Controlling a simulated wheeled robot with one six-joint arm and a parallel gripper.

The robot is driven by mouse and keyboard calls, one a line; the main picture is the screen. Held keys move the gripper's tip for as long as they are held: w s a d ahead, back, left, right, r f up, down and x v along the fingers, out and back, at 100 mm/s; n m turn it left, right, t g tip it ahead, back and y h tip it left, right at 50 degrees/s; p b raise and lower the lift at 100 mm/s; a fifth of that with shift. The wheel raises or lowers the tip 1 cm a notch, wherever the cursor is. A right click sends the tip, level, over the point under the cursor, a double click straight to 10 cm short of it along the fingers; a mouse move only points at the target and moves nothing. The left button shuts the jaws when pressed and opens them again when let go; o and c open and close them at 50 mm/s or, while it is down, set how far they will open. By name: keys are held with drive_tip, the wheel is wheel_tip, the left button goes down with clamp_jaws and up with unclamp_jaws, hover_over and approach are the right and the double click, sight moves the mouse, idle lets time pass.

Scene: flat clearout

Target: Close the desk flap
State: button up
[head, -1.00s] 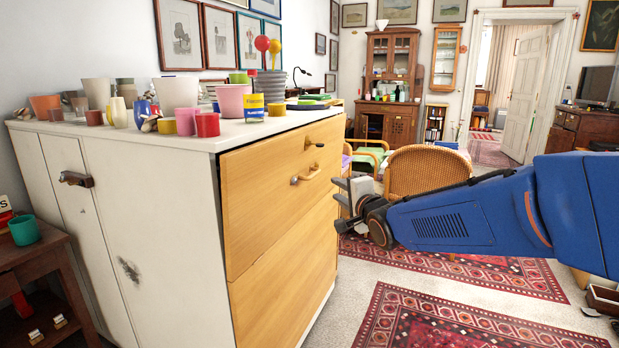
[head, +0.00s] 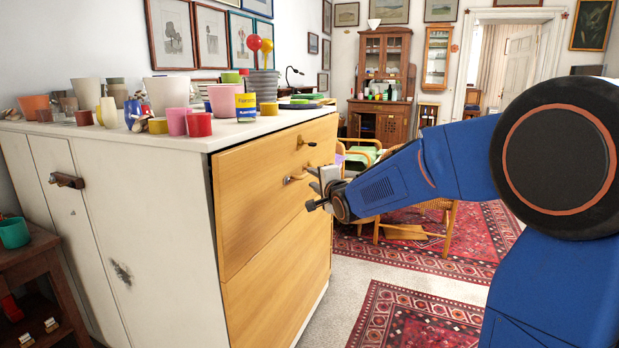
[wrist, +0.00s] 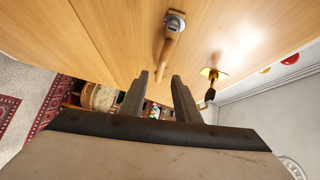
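The desk flap (head: 258,190) is the light wooden upper front panel of a white cabinet. It stands upright, nearly flush with the front; a thin dark gap shows along its left edge. Its bar handle (head: 297,178) also shows in the wrist view (wrist: 170,48), with a small key-like fitting (wrist: 211,82) beside it. My gripper (head: 313,197) is in front of the flap near the handle. In the wrist view its two fingers (wrist: 160,80) are apart with nothing between them. I cannot tell whether a finger touches the flap.
Cups and pots (head: 165,95) crowd the cabinet's white top (head: 120,133). A lower wooden panel (head: 275,280) sits under the flap. A small dark table (head: 35,245) stands at the left. A wicker chair (head: 437,225) is behind my arm. Patterned rugs (head: 415,320) cover the floor to the right.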

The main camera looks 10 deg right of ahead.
drive_tip(key=shift+w+a+f, duration=0.1)
drive_tip(key=shift+w+a, duration=0.05)
drive_tip(key=shift+w, duration=0.9)
drive_tip(key=shift+w+a+f, duration=0.1)
drive_tip(key=shift+w+a, duration=0.05)
drive_tip(key=shift+w, duration=0.9)
clamp_jaws()
